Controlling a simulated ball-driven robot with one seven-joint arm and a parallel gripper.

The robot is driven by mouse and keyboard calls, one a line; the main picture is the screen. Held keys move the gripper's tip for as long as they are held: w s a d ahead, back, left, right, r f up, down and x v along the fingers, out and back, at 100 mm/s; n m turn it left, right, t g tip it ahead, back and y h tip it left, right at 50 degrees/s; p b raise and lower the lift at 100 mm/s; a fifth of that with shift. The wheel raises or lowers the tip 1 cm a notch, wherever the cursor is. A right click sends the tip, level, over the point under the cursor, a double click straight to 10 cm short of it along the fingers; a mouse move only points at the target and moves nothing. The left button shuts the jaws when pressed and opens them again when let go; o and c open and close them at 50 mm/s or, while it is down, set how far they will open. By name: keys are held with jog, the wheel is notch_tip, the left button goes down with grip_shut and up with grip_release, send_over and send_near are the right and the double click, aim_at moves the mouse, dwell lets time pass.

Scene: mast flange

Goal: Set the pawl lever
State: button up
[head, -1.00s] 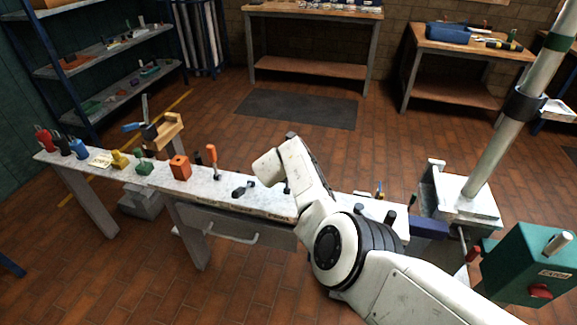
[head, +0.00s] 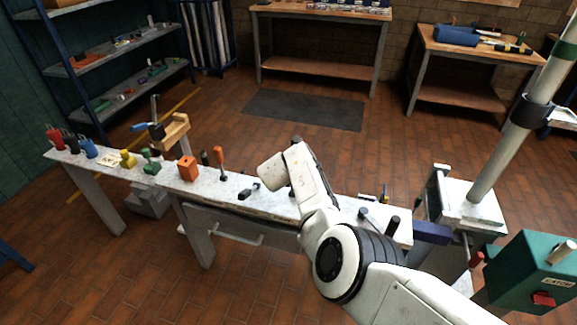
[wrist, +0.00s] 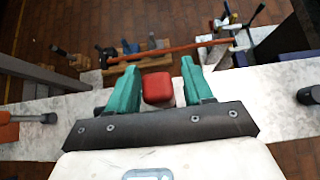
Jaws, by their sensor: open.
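My gripper (wrist: 159,66) is open in the wrist view, with teal fingers. A red block-like knob (wrist: 158,88) shows between the fingers, apart from both; I cannot tell whether it is the pawl lever's grip. A thin red bar (wrist: 170,50) runs across beyond the fingertips. In the head view my arm hides my gripper and this red knob. A green box labelled CATCH (head: 540,265) stands at the lower right, with a red knob (head: 543,299) on its front. A small red-tipped handle (head: 476,258) stands left of it. No lever is clearly marked as the pawl lever.
The pale bench (head: 190,187) holds an orange block (head: 188,168), an orange-handled tool (head: 219,160) and several coloured tools at its left. A tall mast (head: 515,130) rises from a grey base (head: 470,205) at the right. The floor behind the bench is open.

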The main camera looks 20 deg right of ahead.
jog(key=shift+s+a+r+p, duration=0.2)
jog(key=shift+s+r+p, duration=0.1)
jog(key=shift+r+p, duration=0.2)
jog(key=shift+s+a+r+p, duration=0.15)
jog(key=shift+s+r+p, duration=0.15)
jog(key=shift+p, duration=0.25)
jog(key=p+v, duration=0.6)
jog(key=v, duration=0.1)
jog(key=shift+s+a, duration=0.2)
